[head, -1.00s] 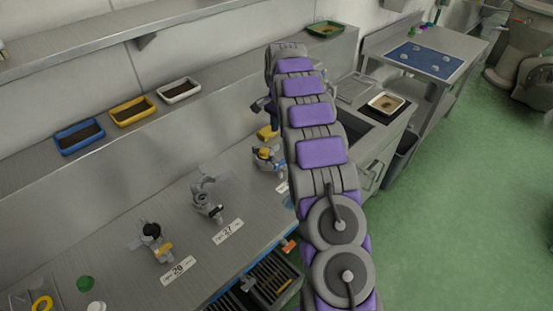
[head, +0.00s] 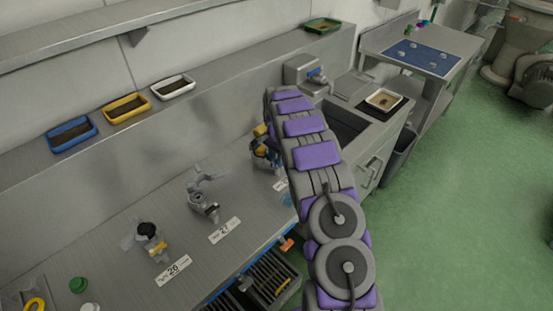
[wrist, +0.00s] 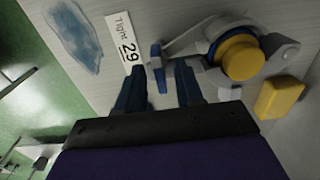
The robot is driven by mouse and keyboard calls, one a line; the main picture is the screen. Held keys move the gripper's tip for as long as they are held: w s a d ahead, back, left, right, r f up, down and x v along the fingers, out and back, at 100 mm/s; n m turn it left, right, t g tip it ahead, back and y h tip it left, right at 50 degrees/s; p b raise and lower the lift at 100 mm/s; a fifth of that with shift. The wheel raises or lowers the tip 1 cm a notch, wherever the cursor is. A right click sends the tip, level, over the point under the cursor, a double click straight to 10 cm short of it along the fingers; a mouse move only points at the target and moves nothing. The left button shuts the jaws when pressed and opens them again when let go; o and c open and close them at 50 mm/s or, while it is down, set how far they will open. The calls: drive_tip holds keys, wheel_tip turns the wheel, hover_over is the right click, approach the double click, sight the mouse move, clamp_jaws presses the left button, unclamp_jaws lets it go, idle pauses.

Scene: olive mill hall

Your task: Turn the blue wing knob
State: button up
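The blue wing knob (wrist: 156,58) shows in the wrist view as a narrow blue piece beside a grey metal fitting (wrist: 285,50) with a yellow round cap (wrist: 240,57) on a blue collar. My gripper (wrist: 160,68) is open, with one dark finger on each side of the knob's near end. I see gaps on both sides; contact cannot be told. In the head view the fitting (head: 258,153) stands on the bench, partly behind my arm, and my fingertips are hidden.
A label reading "Tight 29" (wrist: 125,42) lies beside the knob. A yellow block (wrist: 280,97) is right of my gripper. A sink (head: 347,123) lies behind my arm.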

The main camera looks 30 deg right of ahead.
drive_tip(key=shift+f, duration=0.1)
drive_tip(key=shift+c, duration=0.4)
clamp_jaws()
